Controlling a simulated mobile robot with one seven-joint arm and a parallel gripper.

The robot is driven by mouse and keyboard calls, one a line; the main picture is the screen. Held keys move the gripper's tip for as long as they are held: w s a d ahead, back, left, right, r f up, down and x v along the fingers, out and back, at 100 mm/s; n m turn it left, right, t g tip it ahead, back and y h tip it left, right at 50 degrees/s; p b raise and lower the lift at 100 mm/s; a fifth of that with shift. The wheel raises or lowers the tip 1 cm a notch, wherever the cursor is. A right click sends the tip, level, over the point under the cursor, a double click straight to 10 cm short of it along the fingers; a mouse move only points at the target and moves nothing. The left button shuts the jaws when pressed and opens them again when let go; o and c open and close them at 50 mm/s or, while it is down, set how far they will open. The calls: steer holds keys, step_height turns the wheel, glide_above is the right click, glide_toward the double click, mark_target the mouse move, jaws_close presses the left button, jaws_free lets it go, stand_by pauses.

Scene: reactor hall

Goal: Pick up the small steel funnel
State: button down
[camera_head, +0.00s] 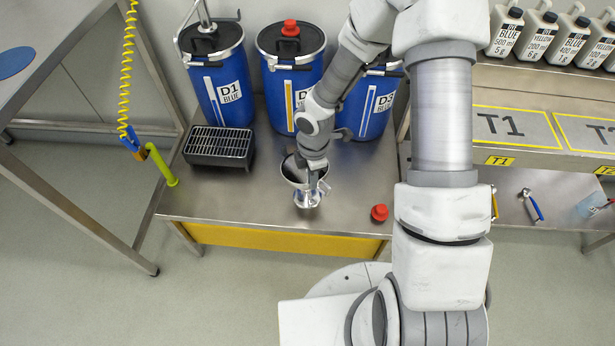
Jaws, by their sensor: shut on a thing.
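The small steel funnel (307,197) is at the front middle of the low steel bench, below the blue drums. Its shiny wide mouth shows at the top and a bright narrower part shows lower down. My gripper (318,183) reaches down from above and is shut on the funnel near its rim. The fingertips are small here and partly hidden by my wrist. I cannot tell whether the funnel touches the bench top.
Blue drums, D1 (218,98) among them, stand along the back of the bench (235,200). A black grated box (219,146) sits left, near a yellow-green wand (162,168) on a coiled yellow hose (127,60). A red cap (379,213) lies right of the funnel.

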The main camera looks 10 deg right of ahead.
steer(key=s+d+r+p, duration=0.3)
steer(key=s+d+r, duration=0.3)
steer(key=d, duration=0.2)
steer(key=shift+r+p, duration=0.2)
steer(key=shift+p, duration=0.15)
